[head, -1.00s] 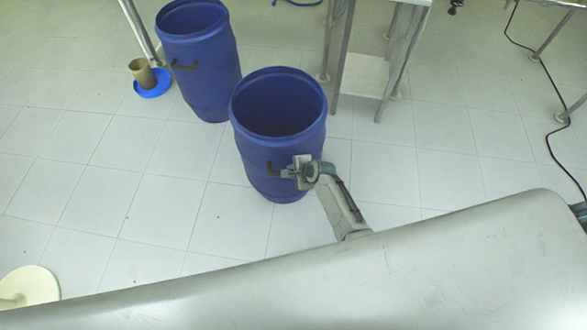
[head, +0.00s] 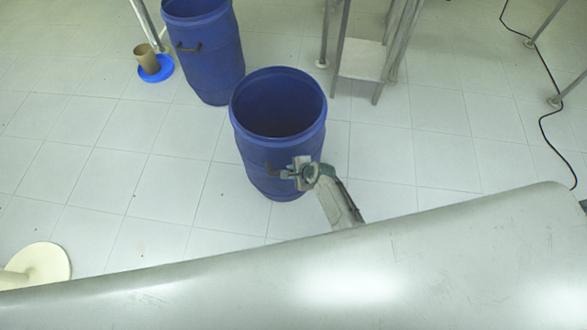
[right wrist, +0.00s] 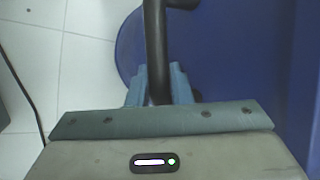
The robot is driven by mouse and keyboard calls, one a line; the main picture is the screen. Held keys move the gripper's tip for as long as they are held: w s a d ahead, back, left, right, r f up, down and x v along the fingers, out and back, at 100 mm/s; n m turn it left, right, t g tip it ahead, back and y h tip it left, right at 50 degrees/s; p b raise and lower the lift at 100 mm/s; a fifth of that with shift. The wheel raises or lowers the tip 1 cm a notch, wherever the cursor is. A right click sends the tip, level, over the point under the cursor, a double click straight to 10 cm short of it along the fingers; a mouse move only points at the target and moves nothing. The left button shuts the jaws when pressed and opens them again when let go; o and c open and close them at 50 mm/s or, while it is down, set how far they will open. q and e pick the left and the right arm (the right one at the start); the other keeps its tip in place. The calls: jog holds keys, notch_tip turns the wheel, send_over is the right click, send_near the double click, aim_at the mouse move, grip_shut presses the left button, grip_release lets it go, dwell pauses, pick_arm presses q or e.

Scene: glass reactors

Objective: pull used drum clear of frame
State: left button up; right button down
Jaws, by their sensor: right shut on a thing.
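A blue open-topped drum (head: 260,150) stands upright on the tiled floor in the middle of the head view. Its inside looks empty as far as I can see. My right gripper (head: 288,173) is shut on the dark handle (head: 272,168) on the drum's near side. In the right wrist view the handle (right wrist: 157,45) runs between the fingers (right wrist: 158,88), with the blue drum wall (right wrist: 235,60) at the right. A second blue drum (head: 208,60) with a handle stands behind and to the left, its top cut off by the picture edge. My left gripper is not in view.
Metal frame legs (head: 336,60) with a low pale shelf (head: 362,60) stand behind the held drum. A blue dish (head: 155,70) with a brown cup sits by another leg. A black cable (head: 543,125) lies at right. A cream round base (head: 42,262) is at lower left. Floor between is clear.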

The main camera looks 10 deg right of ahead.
jog(key=shift+s+a, duration=0.1)
jog(key=shift+s, duration=0.2)
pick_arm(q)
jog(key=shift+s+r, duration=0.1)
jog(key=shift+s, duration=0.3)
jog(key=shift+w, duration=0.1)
pick_arm(e)
jog(key=c, duration=1.6)
grip_release()
jog(key=o, duration=0.4)
jog(key=shift+c, duration=0.2)
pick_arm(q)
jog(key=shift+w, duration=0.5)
pick_arm(e)
jog(key=shift+r, duration=0.1)
pick_arm(q)
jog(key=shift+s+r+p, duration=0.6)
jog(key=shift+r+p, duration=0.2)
jog(key=shift+p, duration=0.1)
pick_arm(e)
jog(key=v, duration=1)
jog(key=shift+s+r, duration=0.2)
jog(key=shift+s, duration=0.1)
